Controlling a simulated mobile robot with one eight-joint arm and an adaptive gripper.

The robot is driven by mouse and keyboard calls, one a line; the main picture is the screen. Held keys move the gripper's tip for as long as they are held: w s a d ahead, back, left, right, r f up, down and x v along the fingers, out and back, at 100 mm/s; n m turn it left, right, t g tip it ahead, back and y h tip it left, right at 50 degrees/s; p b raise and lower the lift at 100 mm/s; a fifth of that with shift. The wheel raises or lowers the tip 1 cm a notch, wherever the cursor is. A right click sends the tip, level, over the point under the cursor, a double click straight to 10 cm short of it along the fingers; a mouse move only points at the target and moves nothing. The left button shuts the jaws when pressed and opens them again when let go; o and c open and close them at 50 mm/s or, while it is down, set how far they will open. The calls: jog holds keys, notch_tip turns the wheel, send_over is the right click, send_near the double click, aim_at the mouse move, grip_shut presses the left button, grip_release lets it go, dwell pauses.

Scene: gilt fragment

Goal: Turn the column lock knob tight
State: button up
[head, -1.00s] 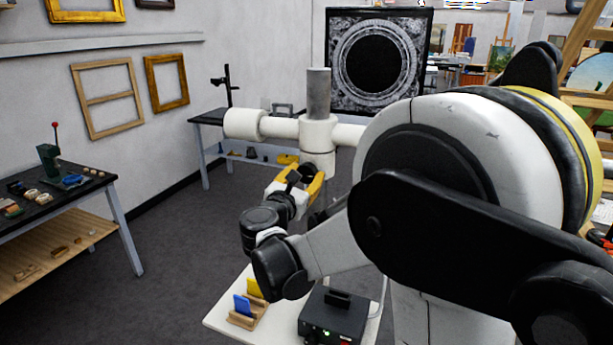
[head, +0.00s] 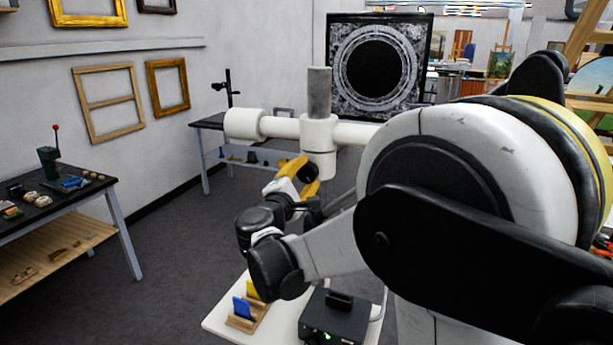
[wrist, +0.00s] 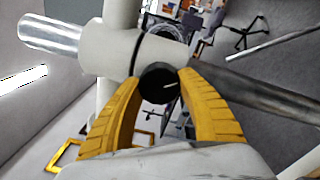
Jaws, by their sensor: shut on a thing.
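The black round lock knob (wrist: 158,84) sticks out of the white collar (wrist: 112,50) in the wrist view, with a short pale line on its face. My gripper (wrist: 160,88) has one yellow finger on each side of the knob and is shut on it. In the head view the white collar (head: 318,142) sits on a grey metal column (head: 319,90), and my gripper (head: 302,178) is at the collar's lower left side.
A white horizontal arm (head: 262,124) with a thicker end crosses the collar. Below stand a white tabletop (head: 222,318) with a black box (head: 332,316) and a small wooden rack (head: 243,323). A dark ornate square panel (head: 423,60) stands behind.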

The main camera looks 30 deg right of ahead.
jog(key=shift+r+m+g, duration=0.1)
jog(key=shift+m+g, duration=0.2)
jog(key=shift+m, duration=2)
jog(key=o, duration=1.2)
jog(key=shift+w, duration=0.1)
jog(key=v, duration=1.2)
jog(key=shift+f, duration=0.25)
